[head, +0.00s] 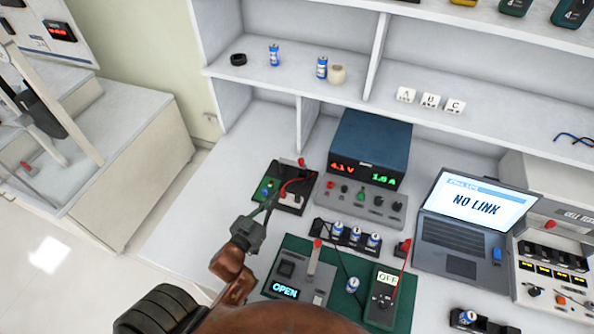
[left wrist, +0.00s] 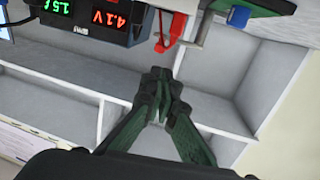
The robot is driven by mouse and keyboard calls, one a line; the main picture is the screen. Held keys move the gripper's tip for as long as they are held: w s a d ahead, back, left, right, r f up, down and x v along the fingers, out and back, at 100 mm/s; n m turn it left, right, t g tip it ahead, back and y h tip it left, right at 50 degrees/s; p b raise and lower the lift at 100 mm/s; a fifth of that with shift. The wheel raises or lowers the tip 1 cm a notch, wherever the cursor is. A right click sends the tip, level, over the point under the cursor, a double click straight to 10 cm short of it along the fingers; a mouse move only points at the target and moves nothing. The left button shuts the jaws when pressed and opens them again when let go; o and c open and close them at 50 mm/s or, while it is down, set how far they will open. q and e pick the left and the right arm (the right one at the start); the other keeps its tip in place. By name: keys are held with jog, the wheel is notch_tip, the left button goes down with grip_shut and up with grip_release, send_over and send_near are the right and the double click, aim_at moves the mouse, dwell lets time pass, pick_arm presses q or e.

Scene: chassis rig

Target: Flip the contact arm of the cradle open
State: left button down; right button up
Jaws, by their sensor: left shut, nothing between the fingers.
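A small dark cradle (head: 293,199) stands on the bench left of the power supply. It carries a blue part (head: 265,193) and a red curved lead. A red knob (head: 301,162) shows at its back edge, seemingly the contact arm's tip. In the left wrist view a grey metal arm (left wrist: 203,28) and a red part (left wrist: 172,38) show above the fingers, with a blue cylinder (left wrist: 238,16) beside them. My left gripper (head: 273,198) is shut and empty at the cradle's front left; it also shows in the wrist view (left wrist: 160,78). Contact with the arm is unclear. My right gripper is not in view.
The power supply (head: 371,150) stands just right of the cradle. A green mat (head: 345,277) in front holds a unit reading OPEN (head: 290,285) with an upright red-tipped lever (head: 315,257). A laptop (head: 466,220) stands right. The bench left of the cradle is clear.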

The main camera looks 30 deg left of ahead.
aim_at(300, 163)
pick_arm(q)
jog(key=w, duration=0.4)
jog(key=w+b, duration=0.1)
jog(key=w, duration=0.4)
jog(key=w+a+b, duration=0.1)
jog(key=w, duration=0.4)
jog(key=shift+f, duration=0.15)
jog(key=shift+w+p, duration=0.2)
jog(key=shift+p, duration=0.1)
